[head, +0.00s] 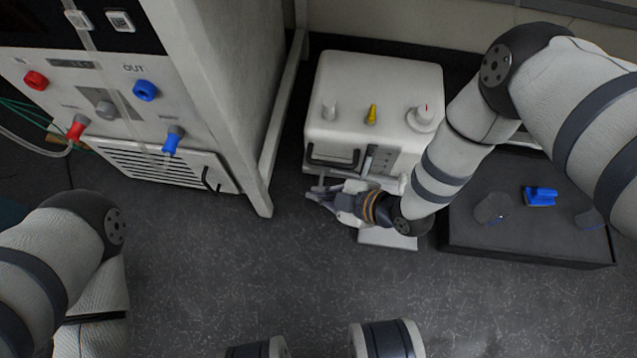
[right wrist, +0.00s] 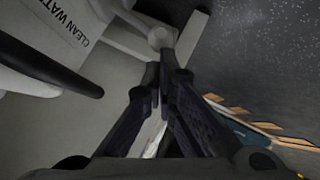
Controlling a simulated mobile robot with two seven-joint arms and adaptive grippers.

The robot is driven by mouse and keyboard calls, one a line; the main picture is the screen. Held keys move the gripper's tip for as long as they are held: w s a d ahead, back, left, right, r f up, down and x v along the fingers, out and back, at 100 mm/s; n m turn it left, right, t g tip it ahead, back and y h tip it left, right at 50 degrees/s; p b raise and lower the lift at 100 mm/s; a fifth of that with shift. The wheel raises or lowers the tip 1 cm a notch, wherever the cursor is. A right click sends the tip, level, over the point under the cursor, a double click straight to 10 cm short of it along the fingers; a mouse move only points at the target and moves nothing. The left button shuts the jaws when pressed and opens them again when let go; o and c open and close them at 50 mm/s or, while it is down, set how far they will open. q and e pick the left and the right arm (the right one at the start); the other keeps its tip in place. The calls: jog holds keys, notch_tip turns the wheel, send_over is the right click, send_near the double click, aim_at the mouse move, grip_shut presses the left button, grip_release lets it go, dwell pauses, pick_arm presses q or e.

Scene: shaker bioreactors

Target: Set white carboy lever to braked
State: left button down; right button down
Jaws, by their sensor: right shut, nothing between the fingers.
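The white carboy (head: 378,85) is a boxy tank on the floor, with caps on top and a black handle (head: 333,158) on its front. In the right wrist view its side (right wrist: 45,125) bears the partly visible words "CLEAN WAT". My right gripper (head: 312,197) is low in front of the carboy, shut and empty. In the right wrist view a white round-ended part (right wrist: 160,38), possibly the lever, lies just beyond the shut fingertips (right wrist: 166,66). I cannot tell whether they touch, or the lever's setting. My left gripper is out of view.
A tall white cabinet (head: 225,70) with red and blue fittings stands left of the carboy. A low dark platform (head: 530,245) with a blue item (head: 540,196) is at the right. A flat white piece (head: 388,240) lies under my right forearm. The floor (head: 230,270) in front is clear.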

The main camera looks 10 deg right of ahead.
jog(key=shift+s+a+f+n+t, duration=0.1)
jog(key=shift+s+f+n+t, duration=0.2)
jog(key=shift+f+t, duration=0.25)
jog(key=shift+s+a+f+n+t, duration=0.1)
jog(key=shift+s+f+n+t, duration=0.1)
jog(key=shift+f+n+t, duration=0.3)
jog(key=shift+r+p, duration=0.75)
jog(key=shift+p, duration=0.1)
